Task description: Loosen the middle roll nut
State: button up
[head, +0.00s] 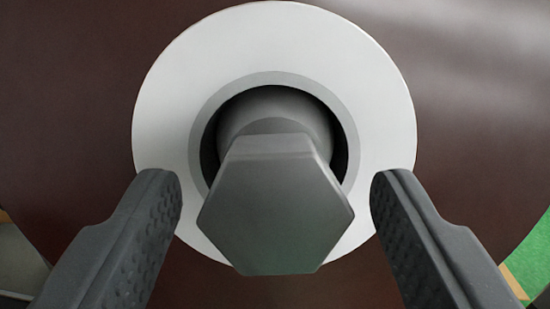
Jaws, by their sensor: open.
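A grey hexagonal nut (276,208) faces me in the middle of the head view, on the end of a round grey shaft (276,110). The shaft comes out of the dark hole of a white roll core (170,110). Dark brown roll material (70,130) surrounds the white ring. My gripper (276,195) is open, with one dark, dimpled finger on each side of the nut. Both fingers show a gap to the nut. Whether this is the middle roll cannot be told from this view.
A green surface (535,255) with a tan edge strip shows at the lower right. A grey surface (18,262) shows at the lower left. No obstacle shows between the fingers and the nut.

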jog(key=shift+w, duration=0.3)
jog(key=c, duration=1)
